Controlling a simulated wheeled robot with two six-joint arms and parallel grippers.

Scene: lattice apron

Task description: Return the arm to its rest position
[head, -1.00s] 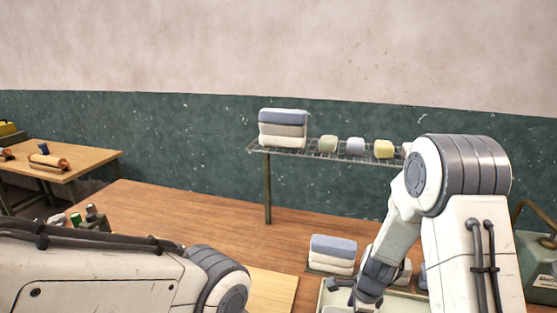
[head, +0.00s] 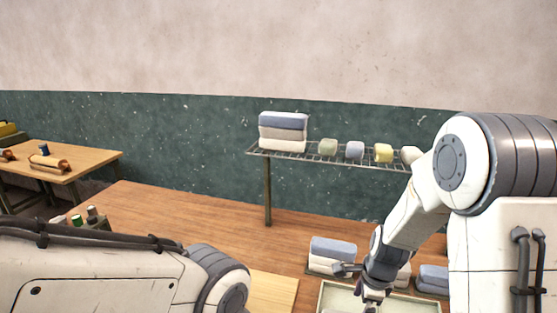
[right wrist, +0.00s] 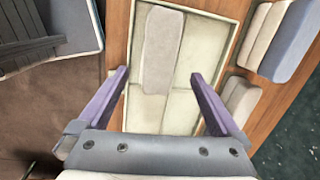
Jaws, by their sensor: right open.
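My right gripper (head: 357,285) is low at the front right in the head view, over the pale tray (head: 420,303). In the right wrist view its two purple fingers (right wrist: 160,76) are spread wide with nothing between them. Below them is the tray (right wrist: 239,28), split into compartments. A pale cloth-like piece (right wrist: 162,50) lies in it, reaching across a divider. My right arm comes in large from the right. My left arm crosses the lower left, but its gripper is outside the picture.
A folded stack (head: 333,255) stands behind the tray, and another (head: 433,280) to its right. A wire rack (head: 330,157) at the back holds a towel stack (head: 283,132) and several small rolls. The wooden table is clear at middle left.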

